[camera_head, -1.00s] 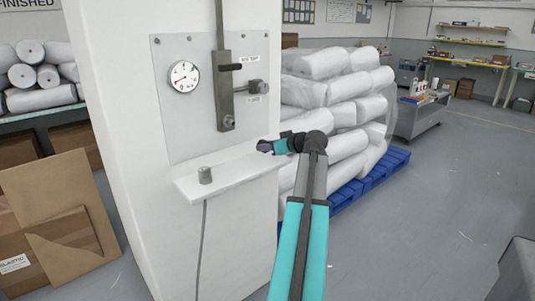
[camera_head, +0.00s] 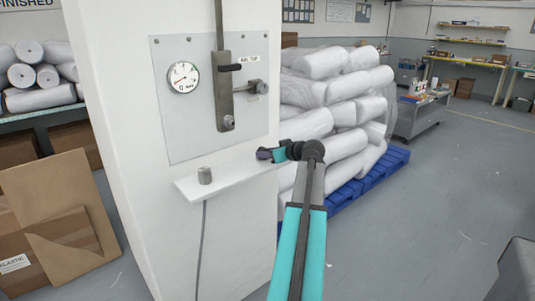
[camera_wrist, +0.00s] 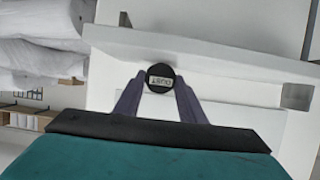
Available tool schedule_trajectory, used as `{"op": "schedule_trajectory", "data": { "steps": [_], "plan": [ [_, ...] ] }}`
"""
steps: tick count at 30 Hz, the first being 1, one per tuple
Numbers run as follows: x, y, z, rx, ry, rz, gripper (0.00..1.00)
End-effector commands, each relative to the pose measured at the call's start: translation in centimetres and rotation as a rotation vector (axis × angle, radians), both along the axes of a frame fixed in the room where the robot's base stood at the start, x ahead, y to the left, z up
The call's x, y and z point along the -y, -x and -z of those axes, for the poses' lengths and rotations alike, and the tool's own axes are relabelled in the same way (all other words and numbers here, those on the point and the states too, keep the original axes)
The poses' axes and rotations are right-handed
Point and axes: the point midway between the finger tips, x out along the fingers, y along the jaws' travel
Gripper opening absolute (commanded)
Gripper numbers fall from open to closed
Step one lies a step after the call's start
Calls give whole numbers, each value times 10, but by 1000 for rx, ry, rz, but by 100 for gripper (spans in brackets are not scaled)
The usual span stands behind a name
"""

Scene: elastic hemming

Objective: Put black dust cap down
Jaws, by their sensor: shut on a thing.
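The black dust cap (camera_wrist: 160,79) is a small round black disc with a pale label reading "DUST". My gripper (camera_wrist: 160,92) is shut on it, with one finger on each side in the wrist view. In the head view my gripper (camera_head: 264,154) is at the right end of the small white shelf (camera_head: 225,181) on the white column. The cap itself is too small to make out there. I cannot tell whether the cap touches the shelf.
Above are a pressure gauge (camera_head: 183,77) and a valve with a lever (camera_head: 225,90). White rolls (camera_head: 325,125) on a blue pallet (camera_head: 385,165) stand behind. The shelf's middle is clear.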

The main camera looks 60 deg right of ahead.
Motion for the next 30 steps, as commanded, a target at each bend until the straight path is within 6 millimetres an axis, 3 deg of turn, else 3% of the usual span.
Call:
{"op": "schedule_trajectory", "data": {
  "steps": [11, 12, 15, 30],
  "plan": [
    [0, 0, 3, 0, 0, 0, 10],
    [0, 0, 3, 0, 1, 0, 38],
    [0, 0, 2, 0, 1, 0, 55],
    [0, 0, -2, 0, 0, 0, 55]
  ]
}}
